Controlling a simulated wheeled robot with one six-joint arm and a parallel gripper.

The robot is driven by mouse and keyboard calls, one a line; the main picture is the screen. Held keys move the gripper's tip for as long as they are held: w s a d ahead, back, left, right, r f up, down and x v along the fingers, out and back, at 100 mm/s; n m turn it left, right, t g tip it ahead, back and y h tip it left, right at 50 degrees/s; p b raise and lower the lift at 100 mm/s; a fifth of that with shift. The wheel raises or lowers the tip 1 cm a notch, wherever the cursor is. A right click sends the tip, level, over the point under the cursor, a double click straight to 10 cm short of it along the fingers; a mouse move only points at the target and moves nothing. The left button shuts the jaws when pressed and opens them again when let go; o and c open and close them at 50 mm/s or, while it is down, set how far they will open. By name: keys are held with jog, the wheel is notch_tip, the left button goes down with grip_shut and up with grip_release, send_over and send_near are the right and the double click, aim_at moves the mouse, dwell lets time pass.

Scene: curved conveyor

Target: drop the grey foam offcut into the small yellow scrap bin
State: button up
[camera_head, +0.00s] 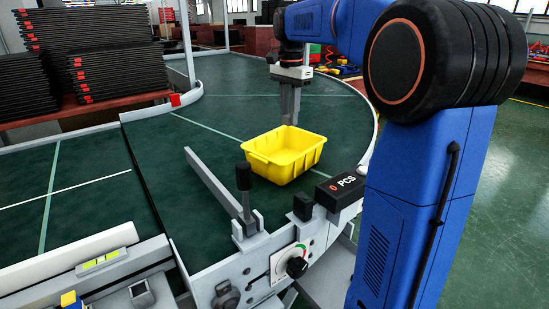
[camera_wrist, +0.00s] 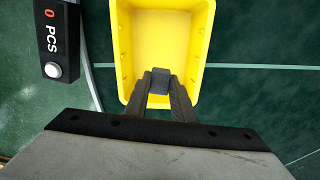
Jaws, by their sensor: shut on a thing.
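The small yellow scrap bin (camera_head: 284,153) stands upright on the green conveyor near its front edge. From above, in the wrist view, its rim and inside (camera_wrist: 162,35) show, and the visible part of its floor looks bare. My gripper (camera_head: 289,118) points down just behind the bin in the head view. In the wrist view my gripper (camera_wrist: 160,88) is shut on the grey foam offcut (camera_wrist: 160,80), a small dark grey block between the fingertips. The offcut overlaps the bin's near end in that view. Its height above the bin is hard to tell. The offcut cannot be made out in the head view.
A black counter box marked PCS (camera_head: 340,190) sits on the conveyor edge right of the bin. A metal guide bar (camera_head: 219,188) with a black knob stands left of it. Stacks of black trays (camera_head: 90,50) are at the back left. The belt behind the bin is clear.

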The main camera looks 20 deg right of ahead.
jog(key=shift+a+f, duration=0.1)
jog(key=shift+f, duration=2.9)
jog(key=o, duration=1.1)
jog(key=shift+c, duration=0.2)
notch_tip(320, 180, up, 17)
jog(key=shift+r, duration=0.2)
